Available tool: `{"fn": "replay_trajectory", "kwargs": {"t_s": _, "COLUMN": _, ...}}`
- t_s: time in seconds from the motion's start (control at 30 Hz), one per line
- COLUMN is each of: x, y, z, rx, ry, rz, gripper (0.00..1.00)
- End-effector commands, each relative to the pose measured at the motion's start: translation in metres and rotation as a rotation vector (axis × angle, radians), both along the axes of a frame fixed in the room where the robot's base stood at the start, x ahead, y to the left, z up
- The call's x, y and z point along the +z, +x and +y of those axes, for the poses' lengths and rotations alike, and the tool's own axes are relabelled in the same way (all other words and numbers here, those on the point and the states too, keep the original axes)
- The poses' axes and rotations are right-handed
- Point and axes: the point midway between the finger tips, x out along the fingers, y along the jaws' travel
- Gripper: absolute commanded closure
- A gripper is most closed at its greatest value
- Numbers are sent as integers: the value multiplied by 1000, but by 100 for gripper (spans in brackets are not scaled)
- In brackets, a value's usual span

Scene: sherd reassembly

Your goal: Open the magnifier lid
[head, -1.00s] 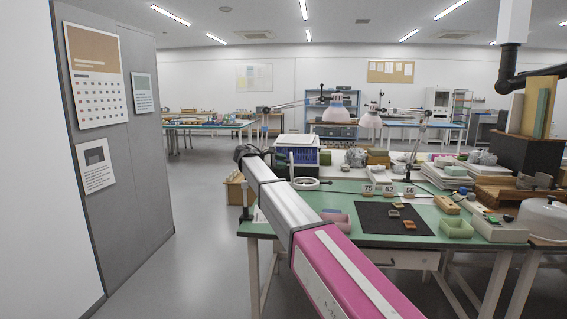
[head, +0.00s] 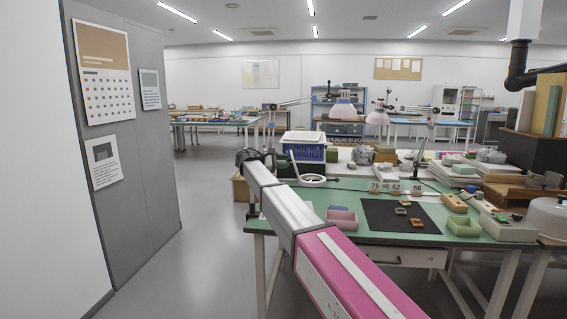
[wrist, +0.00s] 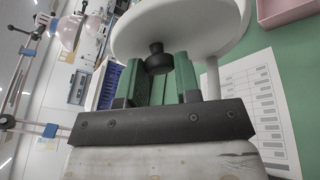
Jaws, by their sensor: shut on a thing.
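The magnifier (head: 312,181) is a white ring on a stand at the back left of the green bench. Its lid (wrist: 160,28) is a white disc with a black knob (wrist: 158,60). In the head view, the lid (head: 293,163) shows as a thin pale strip standing up steeply at the ring's left side. My gripper (wrist: 156,80) has its two green fingers on either side of the knob and is shut on it. In the head view, my arm's black wrist end is left of the magnifier; the fingertips are too small to make out.
A pink tray (head: 341,219) stands in front of the magnifier, close to my arm. A blue crate (head: 302,150) is behind it. A black mat (head: 380,222) with small sherds lies to the right. A printed sheet (wrist: 262,110) lies on the bench beside the stand.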

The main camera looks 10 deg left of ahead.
Motion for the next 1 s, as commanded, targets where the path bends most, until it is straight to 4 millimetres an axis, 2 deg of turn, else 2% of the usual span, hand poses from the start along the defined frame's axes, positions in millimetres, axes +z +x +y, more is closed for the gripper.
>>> {"fn": "replay_trajectory", "kwargs": {"t_s": 0.03, "x": -5, "y": -2, "z": -2, "rx": -3, "ry": 9, "rz": 9, "gripper": 66}}
{"fn": "replay_trajectory", "kwargs": {"t_s": 0.1, "x": -5, "y": -2, "z": -2, "rx": -4, "ry": 9, "rz": 9, "gripper": 44}}
{"fn": "replay_trajectory", "kwargs": {"t_s": 0.37, "x": -3, "y": -1, "z": -1, "rx": -2, "ry": 6, "rz": 5, "gripper": 43}}
{"fn": "replay_trajectory", "kwargs": {"t_s": 0.53, "x": -1, "y": -5, "z": 9, "rx": -1, "ry": 6, "rz": 5, "gripper": 43}}
{"fn": "replay_trajectory", "kwargs": {"t_s": 1.0, "x": 8, "y": -37, "z": 82, "rx": 0, "ry": 6, "rz": 6, "gripper": 43}}
